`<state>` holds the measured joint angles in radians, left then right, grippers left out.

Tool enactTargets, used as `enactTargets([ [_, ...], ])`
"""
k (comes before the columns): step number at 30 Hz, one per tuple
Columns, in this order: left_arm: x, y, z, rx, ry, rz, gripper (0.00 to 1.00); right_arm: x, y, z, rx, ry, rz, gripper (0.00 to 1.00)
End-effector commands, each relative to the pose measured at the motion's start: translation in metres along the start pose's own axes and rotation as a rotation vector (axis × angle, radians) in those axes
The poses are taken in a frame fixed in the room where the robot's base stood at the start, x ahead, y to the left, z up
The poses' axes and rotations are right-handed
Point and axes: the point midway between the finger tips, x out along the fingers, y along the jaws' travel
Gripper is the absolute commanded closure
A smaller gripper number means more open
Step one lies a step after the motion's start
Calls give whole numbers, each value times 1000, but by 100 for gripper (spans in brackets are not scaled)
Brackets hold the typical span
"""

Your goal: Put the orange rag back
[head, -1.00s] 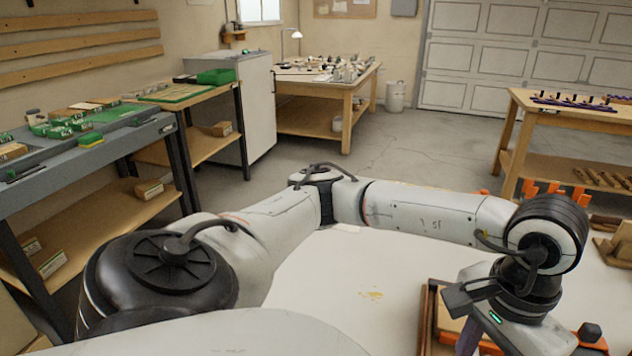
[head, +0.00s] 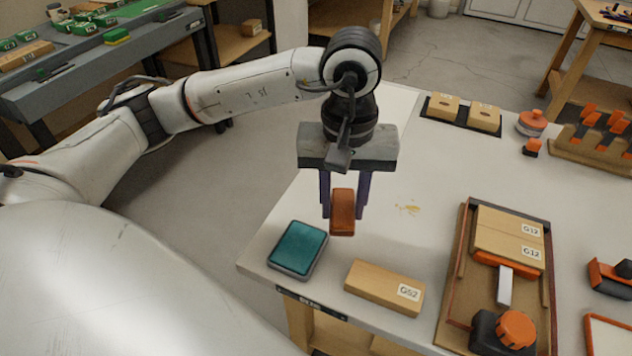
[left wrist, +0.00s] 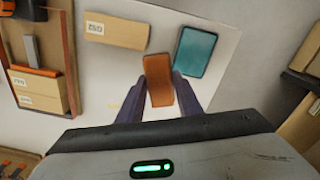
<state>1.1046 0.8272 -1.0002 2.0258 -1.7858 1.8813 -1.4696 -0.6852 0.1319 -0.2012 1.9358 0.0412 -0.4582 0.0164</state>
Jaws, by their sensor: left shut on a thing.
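The orange rag (head: 342,200) is a small folded, brownish-orange block. My left gripper (head: 343,214) points down and is shut on it, with one purple finger on each side. The rag is held above the near left part of the white table, behind the teal pad (head: 298,247) in its grey tray. In the left wrist view the rag (left wrist: 157,72) sits between the fingertips, beside the teal pad (left wrist: 195,52) and apart from it. My right gripper is not in view.
A wooden block marked G52 (head: 385,287) lies near the front edge. A wooden tray (head: 462,250) with blocks and an orange-knobbed clamp is right of it. A black tray with two blocks (head: 462,112) and an orange-handled tool rack (head: 595,145) stand farther back. The table's middle is mostly clear.

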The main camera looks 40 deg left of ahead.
Motion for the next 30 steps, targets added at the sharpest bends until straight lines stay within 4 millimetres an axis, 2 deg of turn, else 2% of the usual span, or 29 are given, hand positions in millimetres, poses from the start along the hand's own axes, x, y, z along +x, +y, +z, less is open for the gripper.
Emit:
enactTargets([
  [3, -2, 1, -21, -398, 4, 5, 86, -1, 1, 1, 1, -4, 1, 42],
  [15, -4, -8, -84, -1736, 3, 8, 86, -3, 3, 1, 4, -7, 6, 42],
  [21, -1, -16, -107, -2330, 3, -8, 86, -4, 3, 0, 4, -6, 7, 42],
  [25, 1, -22, -116, -2593, 8, -20, 86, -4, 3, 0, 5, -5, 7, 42],
  [30, 5, -25, -122, -2758, 13, -28, 86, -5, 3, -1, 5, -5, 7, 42],
])
